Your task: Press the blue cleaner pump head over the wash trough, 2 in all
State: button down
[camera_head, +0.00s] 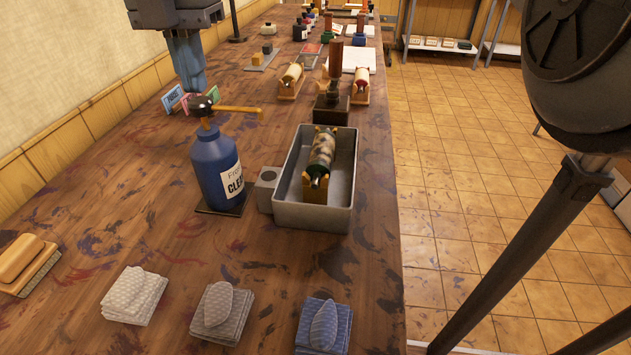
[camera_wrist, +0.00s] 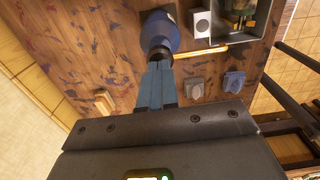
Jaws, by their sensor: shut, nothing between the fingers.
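The blue cleaner bottle (camera_head: 212,165) stands upright on a dark square mat, its label facing right. Its black pump head (camera_head: 203,104) is on top, with a yellow spout (camera_head: 238,110) pointing right toward the grey wash trough (camera_head: 338,217). A paint-smeared roller (camera_head: 321,152) rests in the trough. My gripper (camera_head: 197,88) points down with its blue fingers together and empty, close above or just behind the pump head. In the wrist view the fingertips (camera_wrist: 160,66) end right by the pump head (camera_wrist: 159,52); I cannot tell whether they touch it.
A small grey block (camera_head: 267,180) sits against the trough's left side. Coloured cards (camera_head: 176,100) stand behind the bottle. Stacks of pads (camera_head: 135,294) and a wooden brush (camera_head: 22,258) lie in front. A dark stand with a wooden handle (camera_head: 333,100) is beyond the trough.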

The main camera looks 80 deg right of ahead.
jog(key=shift+f+b, duration=1.45)
jog(key=shift+b, duration=0.15)
jog(key=shift+r, duration=0.2)
jog(key=shift+r+p, duration=0.75)
jog(key=shift+r, duration=0.7)
jog(key=shift+f, duration=0.2)
jog(key=shift+f+b, duration=0.35)
jog(key=shift+b, duration=0.25)
jog(key=shift+f+b, duration=1)
jog(key=shift+b, duration=0.15)
jog(key=shift+r+p, duration=0.7)
jog(key=shift+r, duration=0.8)
jog(key=shift+r, duration=0.1)
